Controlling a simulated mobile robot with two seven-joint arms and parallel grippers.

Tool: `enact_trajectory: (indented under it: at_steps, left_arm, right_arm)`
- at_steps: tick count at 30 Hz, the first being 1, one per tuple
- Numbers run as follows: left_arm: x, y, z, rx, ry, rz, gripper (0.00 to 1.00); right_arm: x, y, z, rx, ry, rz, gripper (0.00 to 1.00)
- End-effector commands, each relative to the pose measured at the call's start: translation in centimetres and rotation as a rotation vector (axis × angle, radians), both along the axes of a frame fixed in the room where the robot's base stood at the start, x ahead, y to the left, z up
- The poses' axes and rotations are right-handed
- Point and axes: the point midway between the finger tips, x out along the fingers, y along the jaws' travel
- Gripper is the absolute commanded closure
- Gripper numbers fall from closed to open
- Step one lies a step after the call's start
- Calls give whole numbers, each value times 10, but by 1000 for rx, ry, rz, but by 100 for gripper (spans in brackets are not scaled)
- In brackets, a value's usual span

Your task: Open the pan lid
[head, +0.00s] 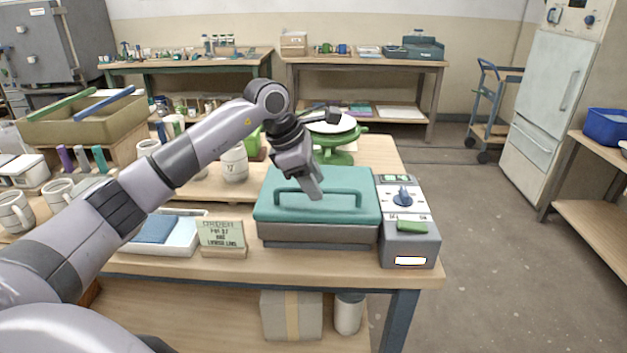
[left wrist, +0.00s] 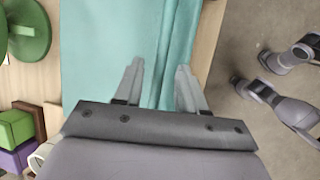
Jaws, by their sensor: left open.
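The pan is a grey box (head: 318,233) on the wooden workbench, with a teal lid (head: 345,207) lying flat and closed on it. A teal bar handle (head: 290,193) runs across the lid's front part. My left gripper (head: 316,193) reaches down over the lid, close to the handle and hiding part of it. In the left wrist view, my left gripper (left wrist: 159,68) is open and empty. The handle (left wrist: 168,50) runs between its fingers, over the teal lid (left wrist: 100,50); contact cannot be told.
A grey control box (head: 405,251) with a blue knob adjoins the pan on the right. An order sign (head: 222,236) and a white tray (head: 178,248) with a blue block are left. Open floor (head: 490,260) lies right.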

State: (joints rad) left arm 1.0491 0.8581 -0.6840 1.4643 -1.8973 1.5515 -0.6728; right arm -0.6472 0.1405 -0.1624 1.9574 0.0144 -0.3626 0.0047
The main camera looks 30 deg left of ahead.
Motion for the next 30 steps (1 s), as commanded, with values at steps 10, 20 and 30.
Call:
enact_trajectory:
  at_steps: [10, 20, 30]
  left_arm:
    - [1, -1, -3, 0, -1, 0, 76]
    - [1, -1, -1, 0, -1, 0, 100]
    - [2, 1, 26, 1, -6, 1, 100]
  right_arm:
    - [-1, -1, -2, -2, 4, 0, 100]
    - [-1, -1, -1, -2, 3, -2, 100]
    - [-1, -2, 19, -4, 0, -1, 100]
